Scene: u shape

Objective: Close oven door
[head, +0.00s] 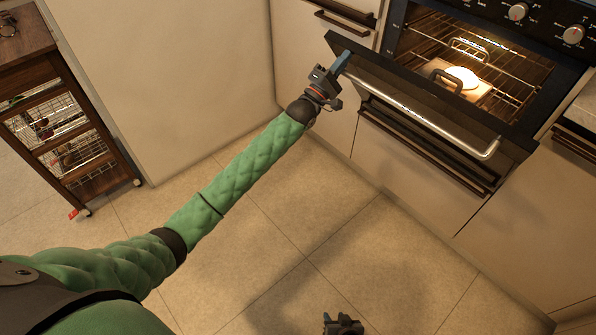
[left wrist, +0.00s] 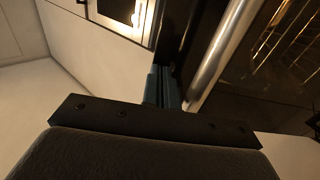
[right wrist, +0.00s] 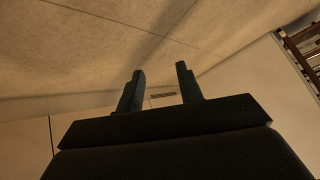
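The oven (head: 480,50) is at the upper right of the head view, with its lit inside showing. Its dark door (head: 400,85) is partly open and tilted out toward me. A silver bar handle (head: 425,122) runs along the door's outer face. My left gripper (head: 342,62) is at the door's left end, near the left end of the handle. Its blue fingers (left wrist: 165,88) are together in the left wrist view, beside the door edge and handle; contact is unclear. My right gripper (right wrist: 160,92) is open and empty, low over the floor, far from the door.
Inside the oven are wire racks and a light board or tray (head: 478,90) with a bright round item. Pale cabinets (head: 410,165) with dark handles lie beneath and beside the oven. A wooden cart (head: 60,110) with wire baskets stands at left. The tiled floor (head: 290,220) is clear.

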